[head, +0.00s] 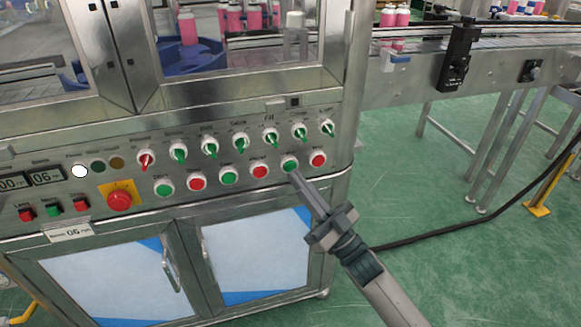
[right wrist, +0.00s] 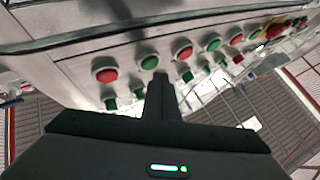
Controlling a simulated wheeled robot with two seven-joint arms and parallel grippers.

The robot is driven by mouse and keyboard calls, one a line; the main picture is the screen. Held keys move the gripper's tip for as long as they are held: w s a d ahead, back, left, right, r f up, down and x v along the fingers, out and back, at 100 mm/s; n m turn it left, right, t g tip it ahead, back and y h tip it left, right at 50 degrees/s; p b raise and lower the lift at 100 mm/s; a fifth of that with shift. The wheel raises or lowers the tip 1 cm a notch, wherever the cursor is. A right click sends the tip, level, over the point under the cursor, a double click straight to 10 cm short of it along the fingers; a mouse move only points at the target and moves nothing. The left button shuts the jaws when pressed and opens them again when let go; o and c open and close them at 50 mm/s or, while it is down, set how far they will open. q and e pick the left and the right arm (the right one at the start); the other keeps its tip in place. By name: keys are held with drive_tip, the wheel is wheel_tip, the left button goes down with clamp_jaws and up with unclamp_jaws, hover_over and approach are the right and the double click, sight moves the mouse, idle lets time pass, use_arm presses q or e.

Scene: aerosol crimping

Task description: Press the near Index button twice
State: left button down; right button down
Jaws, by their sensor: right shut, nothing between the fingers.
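The control panel (head: 130,175) carries a lower row of green and red push buttons. I cannot read the labels well enough to tell which one is the near Index button. My right gripper (head: 297,178) is shut and empty, its fingertips just below the green button (head: 290,163) second from the right end of that row. In the right wrist view the finger tips (right wrist: 160,78) are close to this green button (right wrist: 149,62); whether they touch it, I cannot tell. The red end button (head: 318,158) is beside it. My left gripper is not in view.
A row of selector switches (head: 240,144) runs above the buttons. A red emergency stop (head: 119,200) sits on a yellow plate at left. Cabinet doors (head: 258,258) are below. A conveyor (head: 480,78) stands at right, with open green floor (head: 440,205) below it.

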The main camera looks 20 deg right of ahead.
drive_tip(key=shift+w, duration=0.15)
drive_tip(key=shift+w, duration=0.25)
drive_tip(key=shift+w, duration=0.4)
idle(1.1)
drive_tip(key=shift+s, duration=0.1)
drive_tip(key=shift+s+p, duration=0.5)
drive_tip(key=shift+s, duration=0.35)
drive_tip(key=s+p, duration=0.2)
drive_tip(key=s, duration=0.2)
drive_tip(key=shift+s, duration=0.35)
idle(0.3)
